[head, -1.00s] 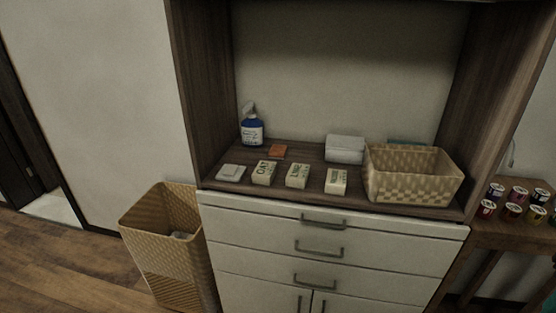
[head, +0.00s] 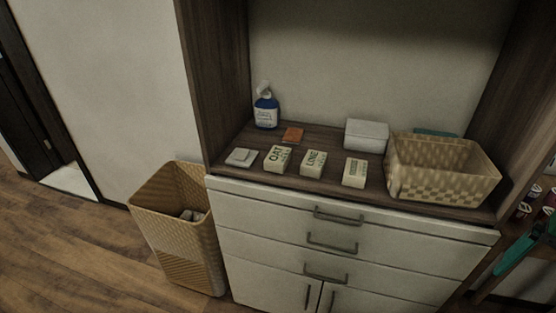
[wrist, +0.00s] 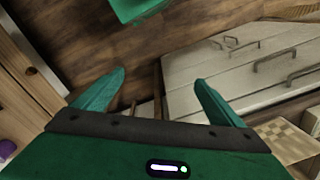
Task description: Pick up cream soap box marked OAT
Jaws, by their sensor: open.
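The cream soap box marked OAT (head: 277,159) stands on the wooden counter in the head view. It is between a flat pale item on its left and a cream box that seems marked LIME (head: 313,163) on its right. A third cream box (head: 354,172) stands further right, its label too small to read. My gripper (wrist: 158,92) is open and empty in the wrist view, pointing toward the floor and drawer fronts, away from the OAT box. The OAT box does not show in the wrist view.
A woven basket (head: 440,172) stands on the counter's right, with a white box (head: 366,135) beside it. A blue bottle (head: 266,110), an orange item (head: 293,135) and the flat pale item (head: 241,157) are on the left. A tall wicker bin (head: 180,231) stands on the floor left of the drawers.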

